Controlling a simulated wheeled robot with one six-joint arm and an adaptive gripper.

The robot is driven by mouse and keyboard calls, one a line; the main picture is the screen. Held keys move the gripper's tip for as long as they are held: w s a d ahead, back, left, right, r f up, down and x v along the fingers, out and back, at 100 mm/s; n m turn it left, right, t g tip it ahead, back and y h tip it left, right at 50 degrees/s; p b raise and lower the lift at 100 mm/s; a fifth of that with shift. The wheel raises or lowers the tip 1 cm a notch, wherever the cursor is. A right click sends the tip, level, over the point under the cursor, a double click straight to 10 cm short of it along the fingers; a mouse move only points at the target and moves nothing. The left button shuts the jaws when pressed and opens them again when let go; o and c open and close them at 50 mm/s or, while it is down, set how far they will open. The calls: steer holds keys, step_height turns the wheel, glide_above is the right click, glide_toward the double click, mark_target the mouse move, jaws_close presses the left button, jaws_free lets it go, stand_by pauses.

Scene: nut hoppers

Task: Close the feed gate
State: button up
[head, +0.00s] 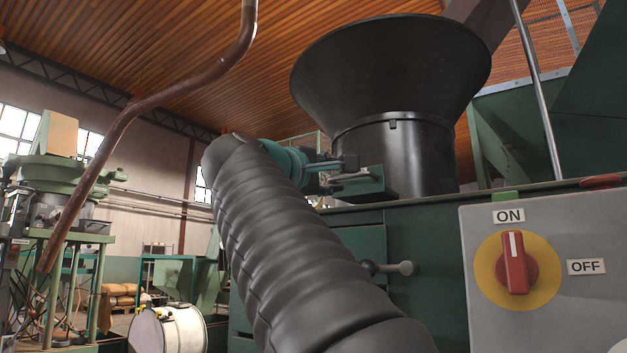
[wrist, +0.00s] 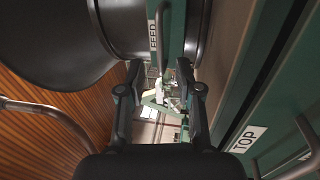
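The feed gate's label, FEED (wrist: 153,35), shows on a green part at the base of the black hopper (head: 392,75). A dark curved handle (wrist: 160,40) stands beside that label in the wrist view. In the head view a green block (head: 366,186) juts from the hopper's neck. My gripper (head: 352,169) is at this block, its fingers pointing toward it. In the wrist view my gripper (wrist: 160,72) is open, and the handle's lower end shows between the fingertips. I cannot tell whether the fingers touch it. My arm hides part of the machine in the head view.
A grey panel (head: 590,325) at right carries a red switch (head: 515,265) pointing to ON. A knobbed lever (head: 395,268) sticks out below the hopper. A TOP label (wrist: 247,138) and a bar handle (wrist: 308,135) lie close at right in the wrist view. A pipe (head: 130,120) crosses the left.

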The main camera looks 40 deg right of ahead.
mark_target(346, 176)
steer(key=p+x, duration=0.1)
steer(key=x, duration=0.6)
steer(key=shift+w, duration=0.1)
jaws_close()
